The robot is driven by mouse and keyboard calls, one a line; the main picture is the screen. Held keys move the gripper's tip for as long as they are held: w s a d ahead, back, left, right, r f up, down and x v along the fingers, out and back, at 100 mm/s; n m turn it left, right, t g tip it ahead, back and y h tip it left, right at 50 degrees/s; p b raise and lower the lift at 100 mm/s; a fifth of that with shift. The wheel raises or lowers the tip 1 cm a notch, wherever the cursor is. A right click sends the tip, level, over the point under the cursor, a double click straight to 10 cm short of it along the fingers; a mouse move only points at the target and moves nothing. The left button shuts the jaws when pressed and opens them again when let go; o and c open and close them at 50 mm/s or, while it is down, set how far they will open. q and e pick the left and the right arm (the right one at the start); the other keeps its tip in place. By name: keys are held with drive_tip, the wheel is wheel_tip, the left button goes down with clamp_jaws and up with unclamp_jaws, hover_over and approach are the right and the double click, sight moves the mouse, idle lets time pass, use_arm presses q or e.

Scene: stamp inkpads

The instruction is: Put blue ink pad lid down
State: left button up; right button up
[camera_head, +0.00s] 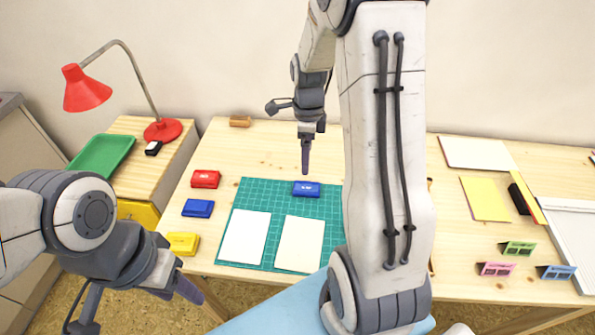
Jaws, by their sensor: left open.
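A blue ink pad piece (307,189) with pale lettering lies on the back part of the green mat; I cannot tell whether it is the lid alone or a whole pad. Another blue ink pad piece (198,208) lies on the table left of the mat, between a red and a yellow one. My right gripper (306,170) points down just above the blue piece on the mat; it shows edge-on, so its opening and any contact are unclear. My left gripper (178,292) is open and empty at the table's front left edge.
The green mat (235,222) carries two white paper sheets. The red ink pad (205,179) and yellow ink pad (183,243) stand left of it. A wooden block (240,121) lies at the back. Small coloured stands (518,248) and papers (485,198) are at the right.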

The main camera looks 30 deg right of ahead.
drive_tip(key=s+a+r+n, duration=0.3)
drive_tip(key=a+n, duration=0.4)
drive_tip(key=a, duration=0.1)
drive_tip(key=s+a+r+n, duration=0.3)
drive_tip(key=a+n, duration=0.4)
drive_tip(key=a, duration=0.2)
drive_tip(key=s+a+r+n, duration=0.1)
drive_tip(key=s+a+n, duration=0.3)
drive_tip(key=s+n, duration=0.4)
drive_tip(key=s+a+r+n+y, duration=0.1)
drive_tip(key=s+a+n, duration=0.4)
drive_tip(key=s+n, duration=0.3)
drive_tip(key=n, duration=0.2)
drive_tip(key=shift+r+n, duration=0.2)
drive_tip(key=shift+n, duration=0.2)
drive_tip(key=shift+r, duration=0.1)
